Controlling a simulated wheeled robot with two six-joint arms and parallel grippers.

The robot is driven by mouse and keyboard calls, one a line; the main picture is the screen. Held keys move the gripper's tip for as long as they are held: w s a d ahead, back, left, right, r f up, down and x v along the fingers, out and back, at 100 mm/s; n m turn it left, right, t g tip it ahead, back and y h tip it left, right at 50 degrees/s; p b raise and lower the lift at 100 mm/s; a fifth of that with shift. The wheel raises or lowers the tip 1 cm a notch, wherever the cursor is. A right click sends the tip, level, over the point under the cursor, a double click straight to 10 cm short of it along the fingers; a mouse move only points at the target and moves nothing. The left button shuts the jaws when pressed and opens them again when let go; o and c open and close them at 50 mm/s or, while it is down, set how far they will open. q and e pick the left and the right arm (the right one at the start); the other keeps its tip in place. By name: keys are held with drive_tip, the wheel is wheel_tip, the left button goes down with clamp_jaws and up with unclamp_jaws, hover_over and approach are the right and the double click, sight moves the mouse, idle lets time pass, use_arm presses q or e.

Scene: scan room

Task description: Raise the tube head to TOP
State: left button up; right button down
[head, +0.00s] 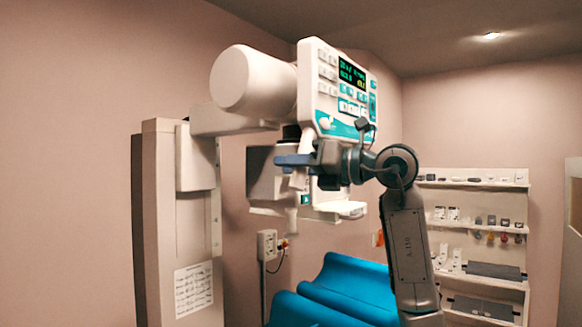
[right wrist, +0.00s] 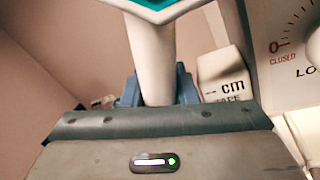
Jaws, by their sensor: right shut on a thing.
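The tube head (head: 252,82) is a white cylinder with a control panel (head: 338,88) on its right, held by an arm high on the white column (head: 158,220). The panel has a small lit display and several buttons. My right gripper (head: 293,160) is below the panel, its blue fingers shut around a white handle (head: 304,145). In the right wrist view the handle (right wrist: 151,60) runs down between the blue fingers, below a teal-edged panel. A "CLOSED" dial mark and a "cm TAPE" label show on the right. My left gripper is not in view.
A blue couch (head: 335,292) stands below the tube head. A wall box (head: 267,244) with a cable is beside the column. White shelves (head: 475,225) with small items stand at the back right. The wall above the tube head looks clear.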

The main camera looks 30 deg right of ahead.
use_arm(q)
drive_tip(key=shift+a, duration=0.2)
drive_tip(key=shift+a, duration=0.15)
use_arm(e)
drive_tip(key=c, duration=1.4)
unclamp_jaws()
drive_tip(key=shift+c, duration=0.2)
drive_tip(key=shift+s+d+f+b, duration=0.15)
drive_tip(key=shift+s+b, duration=0.05)
drive_tip(key=shift+b, duration=0.1)
use_arm(q)
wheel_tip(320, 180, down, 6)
drive_tip(key=b, duration=0.5)
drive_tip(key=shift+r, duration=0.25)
use_arm(e)
drive_tip(key=v, duration=1)
